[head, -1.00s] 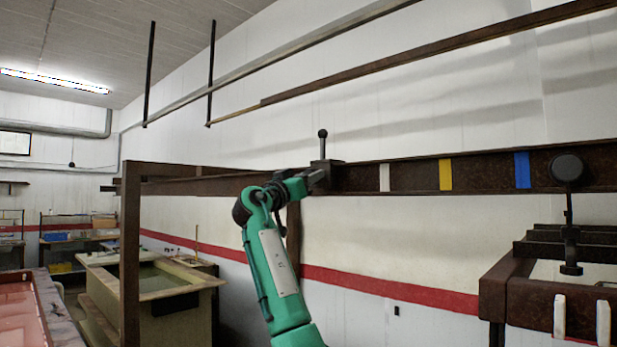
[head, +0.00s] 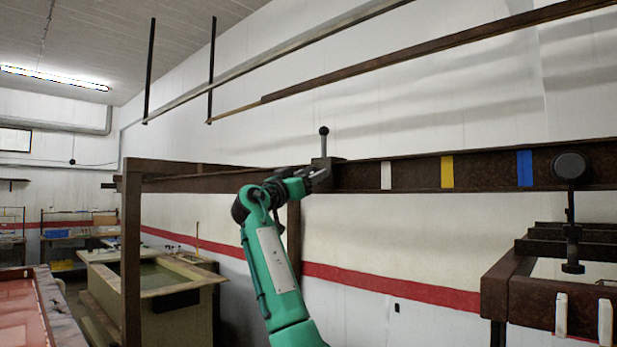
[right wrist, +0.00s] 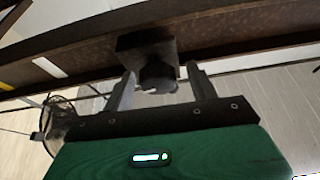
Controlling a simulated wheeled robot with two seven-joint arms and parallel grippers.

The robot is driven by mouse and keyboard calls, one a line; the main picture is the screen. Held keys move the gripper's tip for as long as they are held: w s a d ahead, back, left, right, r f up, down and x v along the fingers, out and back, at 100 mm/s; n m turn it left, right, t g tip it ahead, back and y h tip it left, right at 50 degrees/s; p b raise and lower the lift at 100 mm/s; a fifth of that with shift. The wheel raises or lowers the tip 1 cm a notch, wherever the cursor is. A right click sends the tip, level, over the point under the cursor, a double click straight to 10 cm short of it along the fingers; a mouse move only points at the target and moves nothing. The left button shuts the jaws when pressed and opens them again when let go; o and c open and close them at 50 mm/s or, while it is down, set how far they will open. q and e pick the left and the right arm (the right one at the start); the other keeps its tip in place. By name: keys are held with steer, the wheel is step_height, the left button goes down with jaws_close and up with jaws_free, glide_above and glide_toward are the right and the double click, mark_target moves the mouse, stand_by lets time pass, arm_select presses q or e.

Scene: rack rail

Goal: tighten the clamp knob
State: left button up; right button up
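A dark clamp block (head: 325,164) sits on the brown rail (head: 410,174), with an upright ball-topped lever (head: 323,142) on its top. In the right wrist view, a dark round clamp knob (right wrist: 157,74) sticks out from the block (right wrist: 146,44) toward me. My right gripper (head: 317,177) is at the block's near side. In the right wrist view its two fingers (right wrist: 162,82) stand on either side of the knob, with a visible gap at each side. It is open and holds nothing. My left gripper is not in view.
White (head: 385,175), yellow (head: 447,172) and blue (head: 524,168) bands mark the rail to the right. A dark round piece (head: 571,166) with a stem hangs farther right, above a dark frame (head: 522,300). A brown post (head: 131,255) stands left of my right arm.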

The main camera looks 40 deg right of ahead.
steer(key=shift+s+a, duration=0.1)
steer(key=w+b+v, duration=0.1)
steer(key=b+v, duration=0.4)
steer(key=v, duration=0.8)
steer(key=shift+s+a, duration=0.3)
steer(key=shift+s, duration=0.1)
steer(key=shift+f, duration=0.2)
